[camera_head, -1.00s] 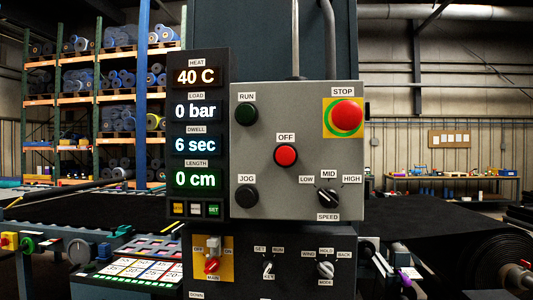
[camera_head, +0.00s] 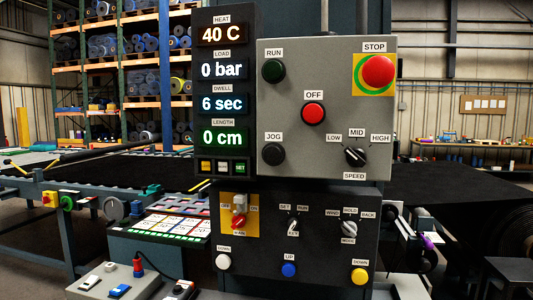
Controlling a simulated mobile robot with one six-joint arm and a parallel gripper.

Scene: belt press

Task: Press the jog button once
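The black jog button (camera_head: 273,154) sits at the lower left of the grey control box (camera_head: 313,182), under a white JOG label (camera_head: 273,136). It is round and nothing covers it. The display (camera_head: 222,87) left of the box reads 40 C, 0 bar, 6 sec and 0 cm. My gripper is not in view.
A red stop button (camera_head: 377,71) and a speed knob (camera_head: 356,156) are on the box's right side. A lower black panel (camera_head: 300,262) has a red main switch (camera_head: 238,222), knobs, and white, blue and yellow buttons. Dark belt tables (camera_head: 440,183) extend on both sides.

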